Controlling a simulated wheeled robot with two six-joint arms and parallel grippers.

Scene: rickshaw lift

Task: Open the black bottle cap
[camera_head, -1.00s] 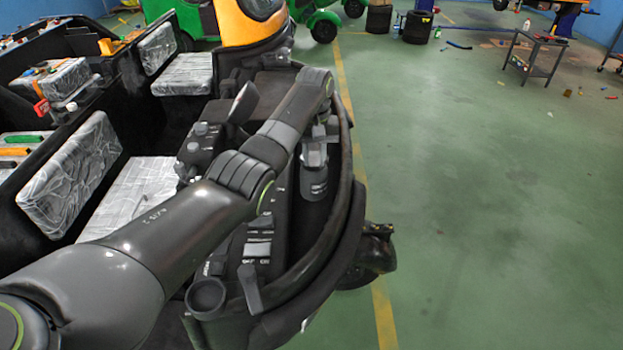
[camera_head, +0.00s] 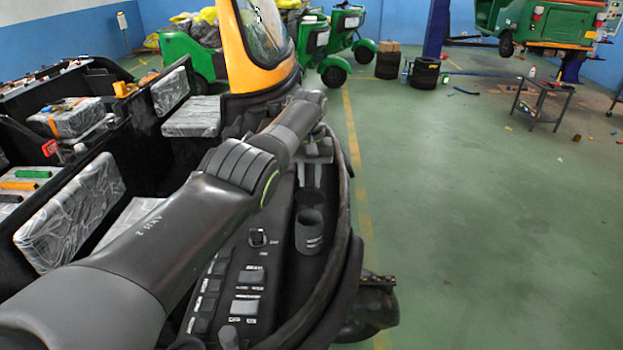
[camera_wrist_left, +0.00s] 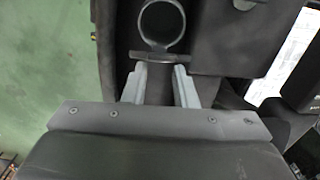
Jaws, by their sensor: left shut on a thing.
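My left gripper (camera_head: 312,172) reaches down over the dashboard. In the left wrist view its two pale fingers (camera_wrist_left: 161,86) close on a dark part, seemingly the black bottle cap (camera_wrist_left: 158,58), whose flat edge shows just past the fingertips. In the head view a dark cap-like shape (camera_head: 308,197) shows below the fingers. Just below it stands a dark upright cylinder (camera_head: 309,236), seemingly the bottle, with its round top open. Its ring-shaped mouth (camera_wrist_left: 163,8) shows beyond the cap in the left wrist view. My right gripper is out of view.
The dashboard has buttons (camera_head: 247,306) and a knob (camera_head: 257,238) left of the cylinder. A dark curved rim (camera_head: 343,225) bounds it on the right. A yellow windscreen frame (camera_head: 239,65) stands behind. Green floor (camera_head: 450,220) is open to the right.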

